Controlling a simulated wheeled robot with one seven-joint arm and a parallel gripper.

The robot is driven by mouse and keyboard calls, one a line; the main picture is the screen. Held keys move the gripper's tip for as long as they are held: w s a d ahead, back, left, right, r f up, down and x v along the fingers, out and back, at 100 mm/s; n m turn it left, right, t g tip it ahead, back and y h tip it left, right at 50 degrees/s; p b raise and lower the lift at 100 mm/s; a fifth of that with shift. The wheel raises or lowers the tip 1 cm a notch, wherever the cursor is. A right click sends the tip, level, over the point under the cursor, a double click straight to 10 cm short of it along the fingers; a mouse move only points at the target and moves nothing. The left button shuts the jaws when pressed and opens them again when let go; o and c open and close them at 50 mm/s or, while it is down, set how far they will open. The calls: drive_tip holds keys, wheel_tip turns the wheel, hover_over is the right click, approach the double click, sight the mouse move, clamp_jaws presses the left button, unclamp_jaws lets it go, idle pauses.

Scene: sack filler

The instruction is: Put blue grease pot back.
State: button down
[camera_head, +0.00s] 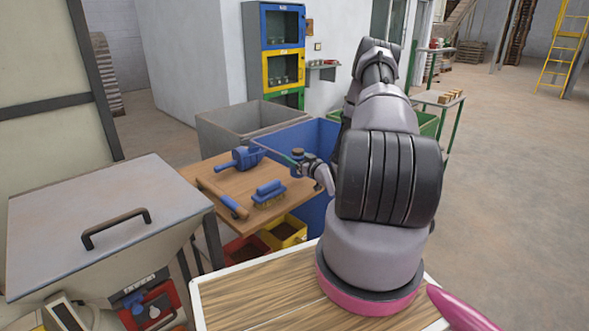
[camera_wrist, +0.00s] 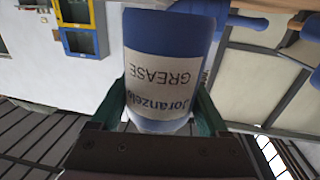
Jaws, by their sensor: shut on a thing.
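The blue grease pot (camera_wrist: 168,70) has a pale label reading "GREASE", upside down in the wrist view. It sits between the green fingers of my gripper (camera_wrist: 165,112), which is shut on it. In the head view the pot (camera_head: 297,153) is small, held by my gripper (camera_head: 303,163) above the right back side of the wooden work table (camera_head: 228,183). My arm hides part of the area behind it. A cabinet stack on the wall has a blue section (camera_head: 262,28), a yellow one (camera_head: 265,72) and a green one (camera_head: 290,98).
A blue scoop (camera_head: 240,159), a blue-handled tool (camera_head: 233,206) and a blue brush (camera_head: 269,190) lie on the table. A grey bin (camera_head: 225,135) and a blue bin (camera_head: 305,134) stand behind. A lidded hopper (camera_head: 95,225) fills the left. Floor at right is open.

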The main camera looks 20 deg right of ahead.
drive_tip(key=shift+f, duration=2.05)
drive_tip(key=shift+f, duration=0.15)
unclamp_jaws()
drive_tip(key=shift+r, duration=0.2)
drive_tip(key=s+d, duration=0.2)
drive_tip(key=s, duration=0.9)
drive_tip(key=shift+s+d, duration=0.15)
drive_tip(key=shift+s, duration=0.25)
